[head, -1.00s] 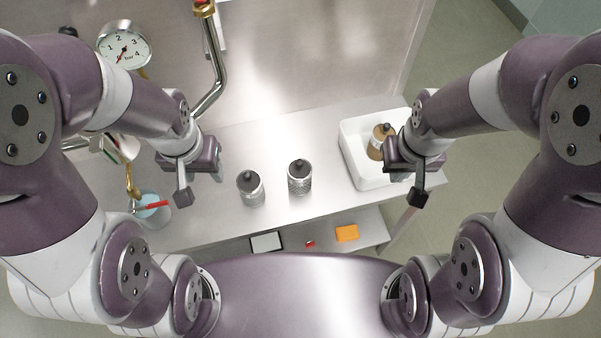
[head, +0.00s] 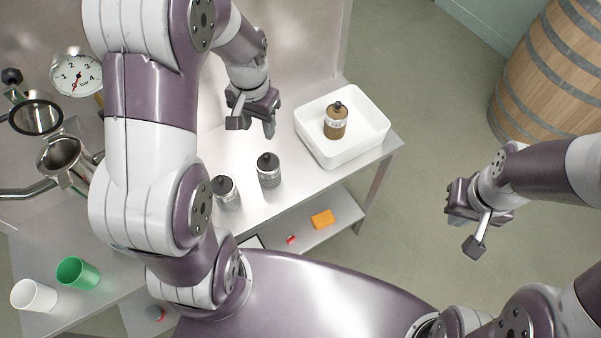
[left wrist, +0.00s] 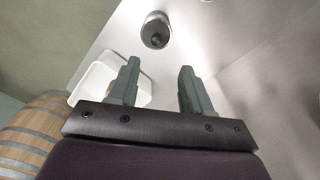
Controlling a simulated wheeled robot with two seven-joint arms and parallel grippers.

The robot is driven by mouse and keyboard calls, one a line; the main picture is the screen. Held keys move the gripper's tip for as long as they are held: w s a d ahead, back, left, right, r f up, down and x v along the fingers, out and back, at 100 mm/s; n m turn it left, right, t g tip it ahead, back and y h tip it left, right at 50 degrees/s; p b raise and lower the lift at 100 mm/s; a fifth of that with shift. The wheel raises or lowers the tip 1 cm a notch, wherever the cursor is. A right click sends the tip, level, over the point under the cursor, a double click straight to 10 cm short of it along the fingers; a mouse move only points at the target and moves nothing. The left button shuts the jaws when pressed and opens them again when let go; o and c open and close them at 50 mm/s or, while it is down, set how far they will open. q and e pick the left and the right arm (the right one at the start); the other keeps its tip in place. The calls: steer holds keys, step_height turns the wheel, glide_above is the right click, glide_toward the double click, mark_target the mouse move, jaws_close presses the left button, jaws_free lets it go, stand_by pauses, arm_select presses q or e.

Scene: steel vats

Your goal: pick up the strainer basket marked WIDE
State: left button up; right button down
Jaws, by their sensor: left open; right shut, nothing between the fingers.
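Two steel mesh baskets with black knobs stand upright on the bench, a left one (head: 226,193) and a right one (head: 268,171). A brown container (head: 335,122) with a black knob and a pale label stands in the white tray (head: 361,145). I cannot read WIDE on any of them. My left gripper (head: 252,124) is open and empty, above the bench behind the two baskets. The left wrist view shows one basket (left wrist: 156,31) ahead, beyond the gap between the fingertips (left wrist: 158,68), apart from them. My right gripper (head: 474,246) is shut and empty, out over the floor.
A green cup (head: 77,273) and a white cup (head: 34,296) stand at the left. A pressure gauge (head: 77,74) and steel pipework are behind my left arm. An orange block (head: 322,219) lies on the lower shelf. A wooden barrel (head: 552,75) stands at right.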

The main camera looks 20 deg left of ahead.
mark_target(266, 154)
arm_select(q)
steer(key=shift+m, duration=0.4)
steer(key=f, duration=0.4)
steer(key=f+p, duration=0.1)
steer(key=f, duration=0.3)
steer(key=f+p, duration=0.1)
steer(key=f, duration=0.3)
steer(key=shift+w+d+f, duration=0.2)
steer(key=shift+d+f, duration=0.05)
steer(key=shift+d, duration=0.1)
steer(key=shift+w+f, duration=0.1)
steer(key=c, duration=0.7)
jaws_close()
